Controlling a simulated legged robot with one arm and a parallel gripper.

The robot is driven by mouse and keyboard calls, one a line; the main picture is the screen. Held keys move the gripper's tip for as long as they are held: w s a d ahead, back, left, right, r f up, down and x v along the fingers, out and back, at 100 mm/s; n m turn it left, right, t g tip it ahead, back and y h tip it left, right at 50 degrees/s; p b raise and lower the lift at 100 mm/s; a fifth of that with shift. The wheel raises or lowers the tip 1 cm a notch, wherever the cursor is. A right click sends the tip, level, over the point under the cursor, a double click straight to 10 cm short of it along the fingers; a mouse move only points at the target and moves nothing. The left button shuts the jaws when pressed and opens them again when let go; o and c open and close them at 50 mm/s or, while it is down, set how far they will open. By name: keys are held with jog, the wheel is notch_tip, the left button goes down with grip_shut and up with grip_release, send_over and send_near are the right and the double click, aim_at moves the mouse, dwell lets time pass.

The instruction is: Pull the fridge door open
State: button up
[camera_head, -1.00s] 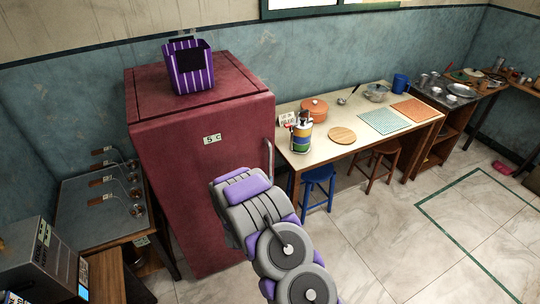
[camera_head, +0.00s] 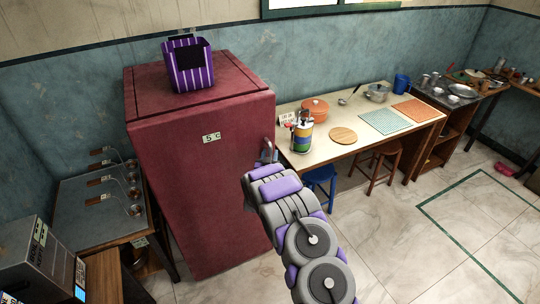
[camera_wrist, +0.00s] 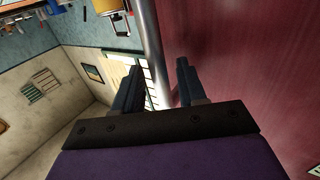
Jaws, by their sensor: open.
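The fridge (camera_head: 195,180) is dark red and stands against the back wall, with its door shut. Its upright metal handle (camera_head: 267,149) is at the right edge of the door front, mostly hidden behind my arm in the head view. In the wrist view the door (camera_wrist: 250,70) fills the right side and the handle (camera_wrist: 150,45) runs as a grey bar between my fingers. My gripper (camera_wrist: 157,80) is open, with one finger on each side of the bar. I cannot tell whether either finger touches it.
A purple striped box (camera_head: 188,65) sits on top of the fridge. A table (camera_head: 350,151) with a pot and mats stands to the right, with a blue stool (camera_head: 320,177) and a brown stool before it. A counter (camera_head: 75,215) is left. The floor in front right is clear.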

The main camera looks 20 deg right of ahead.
jog(key=shift+w+d+r, duration=0.1)
jog(key=shift+w+d, duration=0.25)
jog(key=shift+w, duration=0.15)
grip_shut()
dwell(0.3)
